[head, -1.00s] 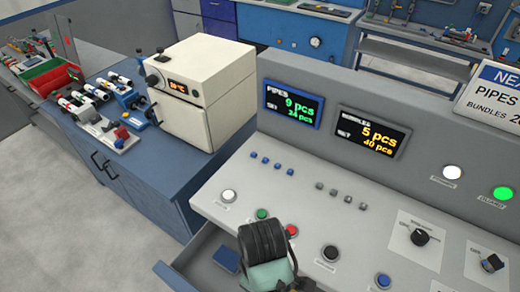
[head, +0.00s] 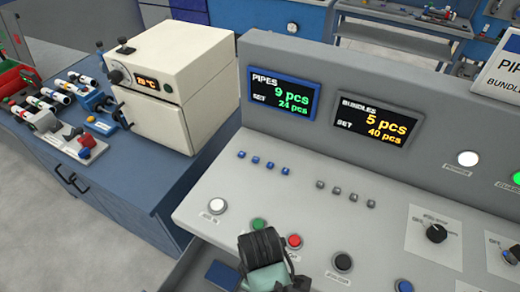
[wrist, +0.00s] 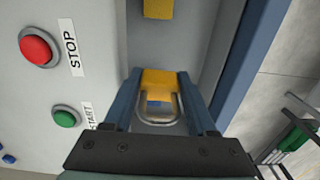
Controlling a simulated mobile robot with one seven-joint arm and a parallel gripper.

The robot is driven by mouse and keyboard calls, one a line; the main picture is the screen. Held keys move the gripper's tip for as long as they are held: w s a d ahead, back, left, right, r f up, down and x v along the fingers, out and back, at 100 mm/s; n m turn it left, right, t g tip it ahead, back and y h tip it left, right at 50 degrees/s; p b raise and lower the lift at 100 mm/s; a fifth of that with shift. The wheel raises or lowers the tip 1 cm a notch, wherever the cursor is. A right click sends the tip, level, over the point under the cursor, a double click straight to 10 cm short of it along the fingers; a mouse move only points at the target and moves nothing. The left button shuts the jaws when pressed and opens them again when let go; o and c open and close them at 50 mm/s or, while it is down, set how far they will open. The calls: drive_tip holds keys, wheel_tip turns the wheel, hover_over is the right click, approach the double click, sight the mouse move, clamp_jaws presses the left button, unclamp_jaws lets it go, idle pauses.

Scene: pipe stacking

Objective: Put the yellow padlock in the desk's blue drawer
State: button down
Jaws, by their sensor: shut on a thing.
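The yellow padlock (wrist: 158,78) is between my gripper's two blue fingers in the wrist view, its steel shackle towards the camera. My gripper (wrist: 158,92) is shut on it. In the head view my gripper's dark wrist (head: 262,245) shows at the bottom, in front of the console; its fingertips and the padlock are hidden there. An open drawer, with a blue outer edge (wrist: 251,60) and grey inside, lies beneath the padlock in the wrist view. Part of the drawer (head: 180,272) shows at the bottom of the head view. I cannot tell the padlock's height above it.
Another yellow thing (wrist: 158,8) shows at the wrist view's top edge. A flat blue piece (head: 222,275) lies by the drawer. The console's red STOP button (wrist: 36,47) and green START button (wrist: 66,117) are close left of the gripper. A white oven (head: 155,90) stands on a blue cabinet.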

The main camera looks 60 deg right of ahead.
wheel_tip(320, 180, down, 16)
drive_tip(key=shift+w+f+b, duration=0.1)
drive_tip(key=shift+f+b, duration=0.05)
drive_tip(key=shift+b, duration=0.6)
drive_tip(key=shift+f, duration=0.1)
drive_tip(key=shift+f, duration=0.15)
drive_tip(key=shift+c, duration=2.4)
unclamp_jaws()
wheel_tip(320, 180, up, 12)
drive_tip(key=shift+r+p, duration=0.25)
drive_tip(key=shift+p, duration=0.5)
